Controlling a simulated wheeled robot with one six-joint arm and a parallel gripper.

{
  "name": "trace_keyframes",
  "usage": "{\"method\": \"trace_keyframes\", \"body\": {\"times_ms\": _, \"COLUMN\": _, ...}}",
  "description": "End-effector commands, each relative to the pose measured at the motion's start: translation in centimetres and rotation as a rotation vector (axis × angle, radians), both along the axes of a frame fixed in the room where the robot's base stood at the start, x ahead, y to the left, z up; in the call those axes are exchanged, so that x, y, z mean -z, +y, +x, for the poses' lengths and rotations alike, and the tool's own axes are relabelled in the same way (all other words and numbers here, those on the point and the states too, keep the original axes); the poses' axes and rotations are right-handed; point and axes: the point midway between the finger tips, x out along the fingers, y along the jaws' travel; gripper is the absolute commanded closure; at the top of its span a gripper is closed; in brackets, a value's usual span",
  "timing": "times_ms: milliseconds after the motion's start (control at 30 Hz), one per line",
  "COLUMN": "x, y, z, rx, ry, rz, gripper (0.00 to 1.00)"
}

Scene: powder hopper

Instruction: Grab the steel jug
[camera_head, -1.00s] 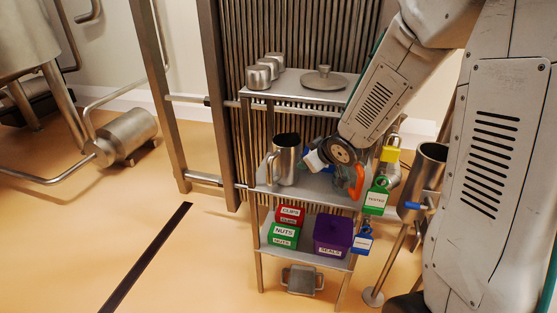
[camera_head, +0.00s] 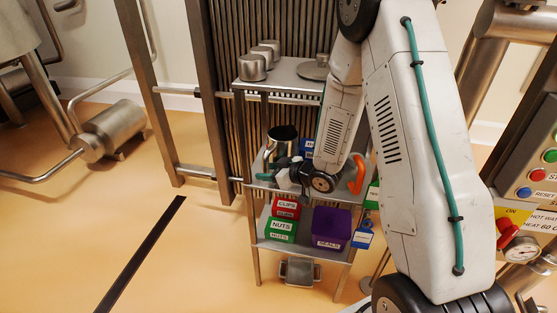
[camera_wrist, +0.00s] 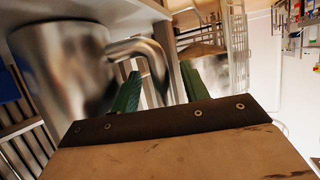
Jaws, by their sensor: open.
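The steel jug (camera_head: 282,145) stands upright on the middle shelf of the rack. My gripper (camera_head: 284,176) is at its lower front in the head view and covers its lower part and handle there. In the wrist view the jug's shiny body (camera_wrist: 62,65) fills the left side, and its curved handle (camera_wrist: 150,56) sticks out to the right. The two green fingers of my gripper (camera_wrist: 161,84) are open, one on each side of the handle. I cannot tell whether either finger touches it.
The top shelf (camera_head: 290,80) holds several steel weights and a lid. An orange hook-shaped thing (camera_head: 357,174) is right of my wrist. Red, green and purple boxes (camera_head: 331,227) fill the lower shelf. A control panel (camera_head: 530,180) stands at the right.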

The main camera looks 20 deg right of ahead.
Motion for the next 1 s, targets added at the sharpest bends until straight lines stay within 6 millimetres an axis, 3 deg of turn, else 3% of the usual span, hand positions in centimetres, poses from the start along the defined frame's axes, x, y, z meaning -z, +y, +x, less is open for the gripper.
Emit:
{"method": "trace_keyframes", "body": {"times_ms": 200, "x": 1.1, "y": 1.6, "z": 2.1, "rx": -0.001, "ry": 0.001, "rz": -0.002, "gripper": 0.55}}
{"method": "trace_keyframes", "body": {"times_ms": 400, "x": 1.1, "y": 1.6, "z": 2.2, "rx": 0.0, "ry": 0.001, "rz": -0.001, "gripper": 0.55}}
{"method": "trace_keyframes", "body": {"times_ms": 567, "x": 1.1, "y": 1.6, "z": 2.2, "rx": 0.0, "ry": 0.001, "rz": -0.001, "gripper": 0.97}}
{"method": "trace_keyframes", "body": {"times_ms": 600, "x": 1.1, "y": 1.6, "z": 2.2, "rx": 0.0, "ry": 0.001, "rz": -0.001, "gripper": 1.0}}
{"method": "trace_keyframes", "body": {"times_ms": 1000, "x": 1.1, "y": 1.6, "z": 2.2, "rx": 0.0, "ry": 0.001, "rz": -0.001, "gripper": 1.0}}
